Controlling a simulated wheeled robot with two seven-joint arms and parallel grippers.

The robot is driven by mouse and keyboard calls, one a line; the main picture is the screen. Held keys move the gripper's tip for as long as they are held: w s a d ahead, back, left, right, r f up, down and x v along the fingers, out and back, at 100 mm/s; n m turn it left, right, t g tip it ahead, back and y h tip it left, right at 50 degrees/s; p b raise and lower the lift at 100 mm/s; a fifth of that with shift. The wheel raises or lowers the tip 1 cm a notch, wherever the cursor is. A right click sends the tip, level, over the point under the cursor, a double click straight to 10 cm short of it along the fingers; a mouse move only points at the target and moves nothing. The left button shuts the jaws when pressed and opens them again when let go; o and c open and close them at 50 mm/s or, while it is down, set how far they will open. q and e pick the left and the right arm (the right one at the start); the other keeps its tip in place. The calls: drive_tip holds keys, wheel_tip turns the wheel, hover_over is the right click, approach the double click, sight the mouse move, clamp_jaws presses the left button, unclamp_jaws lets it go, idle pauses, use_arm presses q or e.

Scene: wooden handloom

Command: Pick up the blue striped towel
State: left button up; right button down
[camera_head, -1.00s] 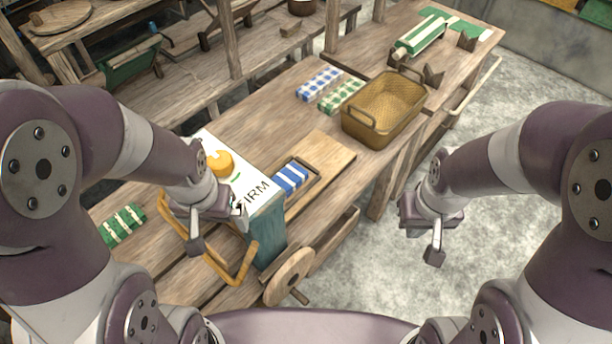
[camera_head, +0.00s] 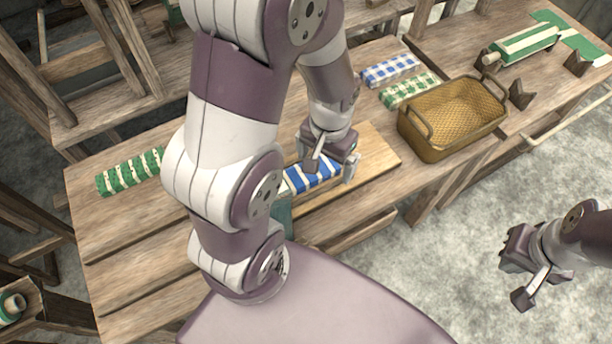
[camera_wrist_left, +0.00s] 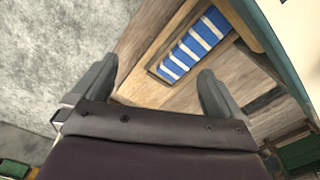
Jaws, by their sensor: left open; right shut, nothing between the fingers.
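The blue striped towel (camera_head: 312,178) lies in a shallow wooden tray on the bench, partly covered by my left arm in the head view. It also shows in the left wrist view (camera_wrist_left: 196,45), flat in the tray beyond the fingertips. My left gripper (camera_head: 333,166) is above the towel's right end. In the left wrist view its fingers (camera_wrist_left: 158,80) are spread apart with nothing between them, and the towel is ahead and to the right. My right gripper (camera_head: 522,278) is shut and empty over the floor at the right.
A green striped cloth (camera_head: 130,172) lies at left.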

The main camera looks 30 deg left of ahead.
sight(300, 175)
use_arm(q)
drive_tip(key=w+a+f+m+g+y+b, duration=0.2)
drive_tip(key=w+a+f+m+g, duration=0.25)
drive_tip(key=w+a+f, duration=0.45)
drive_tip(key=shift+m+t, duration=0.25)
drive_tip(key=shift+m, duration=0.2)
drive_tip(key=x, duration=0.4)
drive_tip(key=d+x, duration=0.1)
drive_tip(key=x, duration=0.2)
drive_tip(key=p+x, duration=0.1)
drive_tip(key=x, duration=0.3)
drive_tip(key=shift+d+f, duration=0.35)
drive_tip(key=shift+f, duration=0.15)
drive_tip(key=shift+s+a+f, duration=0.1)
drive_tip(key=shift+f, duration=0.35)
drive_tip(key=c, duration=1)
